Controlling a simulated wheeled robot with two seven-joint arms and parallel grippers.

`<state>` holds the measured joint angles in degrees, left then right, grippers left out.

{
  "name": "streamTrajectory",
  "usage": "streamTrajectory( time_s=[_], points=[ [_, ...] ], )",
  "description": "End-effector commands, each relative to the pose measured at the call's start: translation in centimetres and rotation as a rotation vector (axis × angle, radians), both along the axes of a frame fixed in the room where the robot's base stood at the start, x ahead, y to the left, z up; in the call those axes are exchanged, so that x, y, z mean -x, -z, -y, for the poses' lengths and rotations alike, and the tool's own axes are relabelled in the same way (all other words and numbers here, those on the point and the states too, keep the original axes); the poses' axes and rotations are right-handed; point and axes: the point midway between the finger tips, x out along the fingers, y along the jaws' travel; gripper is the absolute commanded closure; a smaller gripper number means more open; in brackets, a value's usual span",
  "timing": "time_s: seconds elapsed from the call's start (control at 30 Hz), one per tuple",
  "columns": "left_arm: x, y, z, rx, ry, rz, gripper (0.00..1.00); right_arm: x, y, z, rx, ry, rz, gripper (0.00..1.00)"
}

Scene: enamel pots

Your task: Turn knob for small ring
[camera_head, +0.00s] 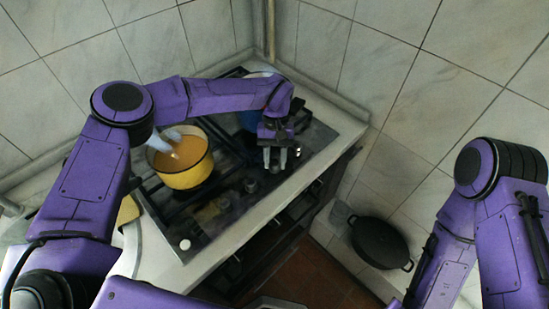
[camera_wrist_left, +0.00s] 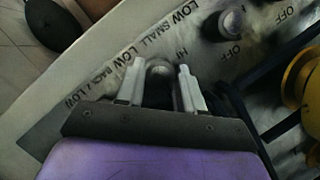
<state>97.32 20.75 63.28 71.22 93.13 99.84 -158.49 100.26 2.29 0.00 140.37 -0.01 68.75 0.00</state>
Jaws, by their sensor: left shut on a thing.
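The cooktop (camera_head: 215,215) has a steel control strip with dark knobs along its front edge. My left gripper (camera_head: 275,160) points down at this strip. In the left wrist view its two pale fingers (camera_wrist_left: 161,85) are shut on a dark round knob (camera_wrist_left: 160,70), one finger on each side. The printed marks LOW, SMALL and HI show around that knob. A second knob (camera_wrist_left: 232,22) with an OFF mark stands beside it, apart from the gripper. My right arm shows at the right of the head view, but its gripper does not.
A yellow pot (camera_head: 182,178) with orange-brown contents stands on the burners, left of my left gripper. A blue pot (camera_head: 248,119) is partly hidden behind my left arm. A black lidded pan (camera_head: 380,242) lies low at the right. Tiled walls (camera_head: 345,45) close the corner behind.

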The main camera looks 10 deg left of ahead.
Motion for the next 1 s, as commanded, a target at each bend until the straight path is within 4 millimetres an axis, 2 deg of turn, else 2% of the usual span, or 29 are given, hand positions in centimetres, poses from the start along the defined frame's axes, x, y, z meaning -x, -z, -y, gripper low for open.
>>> streamTrajectory(
  time_s=[0.03, 0.07, 0.1, 0.13, 0.47, 0.57, 0.63, 0.9, 1.0],
  points=[
    [-0.1, 0.0, 0.0, 0.000, 0.002, 0.003, 0.94, 0.0, 0.0, 0.0, 0.000, 0.000, 0.000, 0.57],
    [-0.1, 0.0, 0.0, 0.000, 0.002, 0.003, 0.60, 0.0, 0.0, 0.0, 0.000, 0.000, 0.000, 0.57],
    [-0.1, 0.0, 0.0, 0.001, 0.001, 0.003, 0.47, 0.0, 0.0, 0.0, 0.000, 0.000, 0.000, 0.57],
    [-0.1, 0.0, 0.0, 0.001, 0.001, 0.003, 0.39, 0.0, 0.0, 0.0, 0.000, 0.000, 0.000, 0.57],
    [-0.1, -0.3, 0.0, 0.001, 0.000, 0.002, 0.39, 0.0, 0.1, 0.0, 0.000, 0.000, 0.000, 0.57],
    [-0.2, -1.4, 0.0, 0.000, 0.000, 0.005, 0.39, 0.0, 0.6, 0.0, 0.000, 0.000, 0.000, 0.57],
    [-0.3, -3.0, 0.0, 0.001, -0.001, 0.007, 0.39, 0.0, 1.1, 0.0, 0.000, 0.000, 0.000, 0.57],
    [5.0, -9.0, 1.0, 0.001, 0.002, 0.006, 0.39, 0.0, 3.5, 0.0, 0.000, 0.000, 0.000, 0.57],
    [7.8, -9.9, 1.5, 0.002, 0.006, 0.004, 0.39, 0.0, 4.6, 0.0, 0.000, 0.000, 0.000, 0.57]
  ],
)
